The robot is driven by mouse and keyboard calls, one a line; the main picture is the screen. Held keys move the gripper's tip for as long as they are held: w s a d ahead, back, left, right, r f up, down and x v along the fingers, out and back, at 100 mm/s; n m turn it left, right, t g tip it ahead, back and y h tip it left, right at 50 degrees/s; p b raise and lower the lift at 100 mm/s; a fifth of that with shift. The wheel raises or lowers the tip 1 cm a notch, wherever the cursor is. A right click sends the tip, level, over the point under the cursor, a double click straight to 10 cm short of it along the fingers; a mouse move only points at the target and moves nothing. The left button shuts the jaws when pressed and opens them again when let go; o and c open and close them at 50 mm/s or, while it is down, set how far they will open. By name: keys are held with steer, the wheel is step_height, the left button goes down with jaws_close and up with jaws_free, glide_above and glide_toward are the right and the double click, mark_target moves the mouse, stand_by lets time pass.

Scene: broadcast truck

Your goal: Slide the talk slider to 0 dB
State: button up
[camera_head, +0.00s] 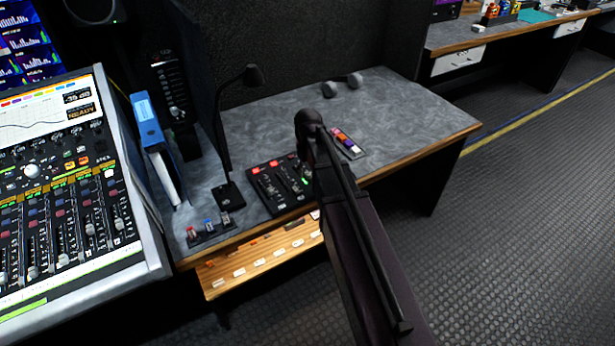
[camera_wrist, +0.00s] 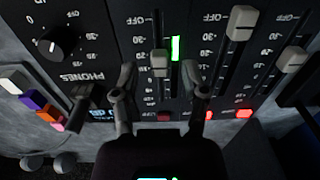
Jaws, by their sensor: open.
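A black slider panel (camera_head: 267,187) lies on the grey desk, partly hidden by my arm in the head view. In the wrist view the panel (camera_wrist: 205,15) shows three grey slider caps: a left one (camera_wrist: 160,63) beside a lit green bar, a middle one (camera_wrist: 242,22) and a right one (camera_wrist: 291,60). No talk label is readable, so I cannot tell which is the talk slider. My gripper (camera_wrist: 159,72) is open, with one finger on each side of the left cap in the picture. Contact cannot be told. My arm hides the gripper in the head view.
A phones knob (camera_wrist: 57,43) is on the panel's left side. A strip of coloured buttons (camera_head: 345,143) and grey headphones (camera_head: 342,86) lie beyond. A gooseneck microphone (camera_head: 228,195) stands left of the panel, near a large mixing console (camera_head: 75,195). The desk's right part is clear.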

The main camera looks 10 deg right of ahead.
steer(key=shift+f, duration=0.45)
jaws_close()
